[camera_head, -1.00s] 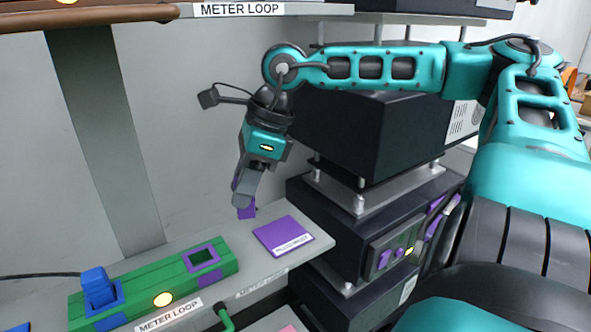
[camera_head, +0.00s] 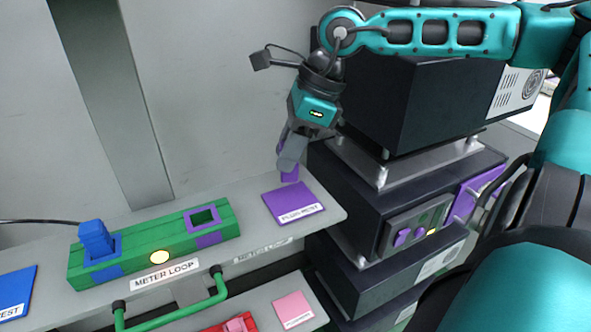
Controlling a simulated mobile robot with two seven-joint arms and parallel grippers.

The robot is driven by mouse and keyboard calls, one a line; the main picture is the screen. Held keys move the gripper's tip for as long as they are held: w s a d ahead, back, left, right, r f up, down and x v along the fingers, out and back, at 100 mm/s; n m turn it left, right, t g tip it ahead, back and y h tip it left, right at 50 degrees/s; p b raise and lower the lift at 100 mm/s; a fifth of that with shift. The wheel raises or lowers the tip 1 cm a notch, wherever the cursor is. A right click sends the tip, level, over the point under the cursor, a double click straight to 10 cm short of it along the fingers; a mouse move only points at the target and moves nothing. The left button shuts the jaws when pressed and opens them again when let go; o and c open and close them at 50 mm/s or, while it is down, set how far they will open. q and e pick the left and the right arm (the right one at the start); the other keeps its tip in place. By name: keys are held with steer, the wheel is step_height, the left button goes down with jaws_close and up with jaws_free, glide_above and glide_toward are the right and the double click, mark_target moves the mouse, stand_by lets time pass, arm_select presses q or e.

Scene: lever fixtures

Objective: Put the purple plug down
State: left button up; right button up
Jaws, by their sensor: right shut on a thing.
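The purple plug (camera_head: 290,174) is held in my right gripper (camera_head: 289,160), which is shut on it and points down. The fingers hide most of the plug. The plug shows just behind the purple plug rest pad (camera_head: 291,205), which lies flat on the grey shelf and is bare. I cannot tell whether the plug touches the shelf. The green meter loop block (camera_head: 150,238) stands to the left on the shelf, with an empty purple-framed socket (camera_head: 204,217) and a blue plug (camera_head: 97,238) in its blue socket. My left gripper is not in view.
Stacked dark equipment boxes (camera_head: 425,95) stand right of the shelf, close to my right arm. A blue rest pad (camera_head: 17,293) lies at the left. A green handle (camera_head: 190,312) sticks out below the shelf front. A pink pad (camera_head: 293,310) lies on a lower shelf.

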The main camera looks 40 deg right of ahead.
mark_target(285, 182)
step_height(285, 182, down, 5)
steer(key=b, duration=0.2)
steer(key=shift+r+b, duration=0.2)
steer(key=shift+b, duration=0.15)
steer(key=shift+s+d, duration=0.1)
steer(key=shift+d, duration=0.2)
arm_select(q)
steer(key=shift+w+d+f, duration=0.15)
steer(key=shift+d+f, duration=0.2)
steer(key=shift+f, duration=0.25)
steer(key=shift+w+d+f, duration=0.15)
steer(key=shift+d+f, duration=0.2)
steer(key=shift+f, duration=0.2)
arm_select(e)
steer(key=shift+a, duration=0.1)
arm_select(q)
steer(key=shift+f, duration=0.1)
arm_select(e)
steer(key=shift+f, duration=0.2)
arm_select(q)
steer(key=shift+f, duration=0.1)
arm_select(e)
steer(key=o, duration=1.1)
steer(key=shift+r, duration=0.1)
steer(key=shift+c, duration=0.2)
steer(key=shift+r, duration=0.1)
